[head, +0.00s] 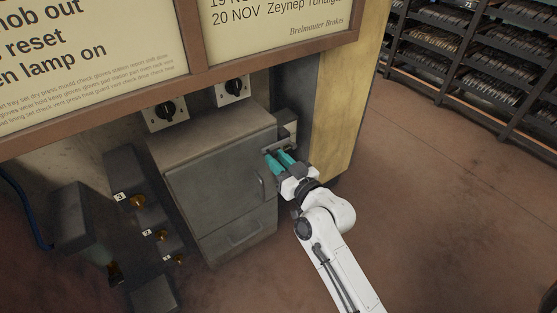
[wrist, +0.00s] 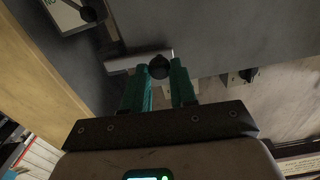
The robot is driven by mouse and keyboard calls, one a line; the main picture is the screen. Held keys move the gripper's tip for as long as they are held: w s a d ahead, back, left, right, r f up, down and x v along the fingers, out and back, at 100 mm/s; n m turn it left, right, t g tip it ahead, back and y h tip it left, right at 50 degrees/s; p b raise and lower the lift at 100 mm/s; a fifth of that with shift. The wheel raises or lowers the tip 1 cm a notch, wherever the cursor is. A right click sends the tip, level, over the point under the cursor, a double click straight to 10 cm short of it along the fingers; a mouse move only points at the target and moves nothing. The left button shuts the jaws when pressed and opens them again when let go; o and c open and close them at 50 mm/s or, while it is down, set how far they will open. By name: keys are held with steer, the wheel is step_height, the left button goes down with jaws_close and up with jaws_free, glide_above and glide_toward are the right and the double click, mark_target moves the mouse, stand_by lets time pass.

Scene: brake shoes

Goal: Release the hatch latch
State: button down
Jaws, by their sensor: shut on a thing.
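The hatch is a grey metal door (head: 210,185) on a boxy cabinet in the head view, and it looks closed. It has a curved bar handle (head: 259,186) near its right edge. My gripper (head: 274,161) reaches the upper right corner of the cabinet with its teal fingers. In the wrist view my gripper (wrist: 160,75) has one finger on each side of a dark round latch knob (wrist: 159,67) and is shut on it. A pale grey bar (wrist: 125,63) lies beside the knob. The fingers hide the latch in the head view.
Two black rotary switches (head: 166,110) (head: 232,88) sit on white plates above the cabinet. A yellow panel (head: 350,95) rises right of my gripper. Open floor (head: 440,190) lies further right, before the shelves (head: 480,60).

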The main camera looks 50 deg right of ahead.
steer(key=s+d+r+m+p, duration=0.1)
steer(key=d+r+m+p, duration=0.2)
steer(key=m, duration=0.6)
steer(key=s+d+r+m+p, duration=0.1)
steer(key=d+r+m+p, duration=0.2)
steer(key=m+p, duration=0.3)
steer(key=shift+d+m, duration=0.6)
steer(key=shift+m, duration=1.1)
steer(key=shift+f, duration=0.1)
steer(key=c, duration=0.9)
jaws_free()
steer(key=shift+s, duration=0.15)
steer(key=v, duration=1)
steer(key=shift+s, duration=0.3)
